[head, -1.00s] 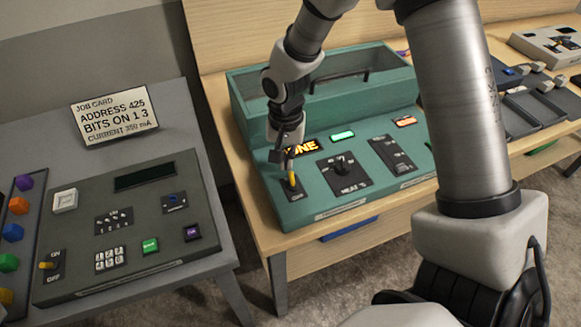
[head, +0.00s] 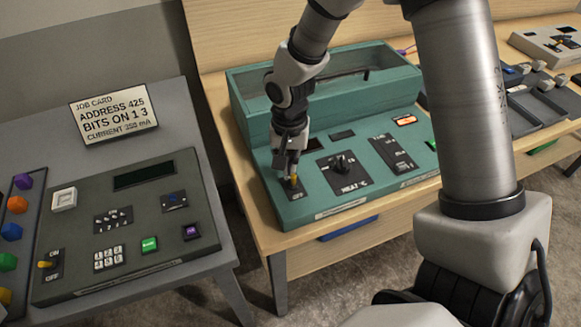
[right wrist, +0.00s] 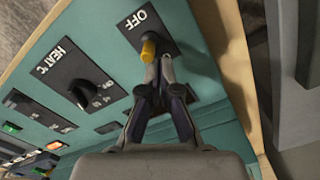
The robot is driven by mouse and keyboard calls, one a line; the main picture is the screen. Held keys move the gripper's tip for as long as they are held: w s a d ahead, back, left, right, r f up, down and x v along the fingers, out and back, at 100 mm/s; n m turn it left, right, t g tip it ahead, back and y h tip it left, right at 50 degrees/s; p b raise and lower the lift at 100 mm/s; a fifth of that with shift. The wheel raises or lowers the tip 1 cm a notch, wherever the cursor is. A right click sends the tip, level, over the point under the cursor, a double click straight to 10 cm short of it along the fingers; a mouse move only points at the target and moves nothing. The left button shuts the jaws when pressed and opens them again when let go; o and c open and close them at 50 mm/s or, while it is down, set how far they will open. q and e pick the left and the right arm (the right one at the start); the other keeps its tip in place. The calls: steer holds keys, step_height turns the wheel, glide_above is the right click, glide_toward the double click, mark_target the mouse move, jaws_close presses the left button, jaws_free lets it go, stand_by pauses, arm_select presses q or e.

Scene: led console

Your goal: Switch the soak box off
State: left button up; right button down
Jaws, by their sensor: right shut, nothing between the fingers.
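The soak box is the teal console (head: 340,203) on the wooden bench, with a clear-lidded tank at its back. Its power switch (head: 294,179) is a yellow-tipped lever on a black plate at the front left corner. The right wrist view shows the yellow tip (right wrist: 148,47) close to the printed OFF. My right gripper (head: 290,176) is shut and empty, its fingertips right at the lever; whether they touch it I cannot tell. The box's display (head: 315,143) is dark, partly behind my wrist. My left gripper is not in view.
A heat knob (head: 342,163) and a slider panel (head: 393,153) sit right of the switch. An orange lamp (head: 405,120) is lit. A grey console (head: 130,240) with its own ON/OFF switch and a job card (head: 114,112) stand on the left table.

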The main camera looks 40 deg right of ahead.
mark_target(289, 178)
steer(key=shift+r, duration=0.1)
step_height(289, 178, up, 7)
steer(key=p, duration=0.6)
steer(key=shift+w, duration=0.3)
steer(key=shift+d, duration=0.1)
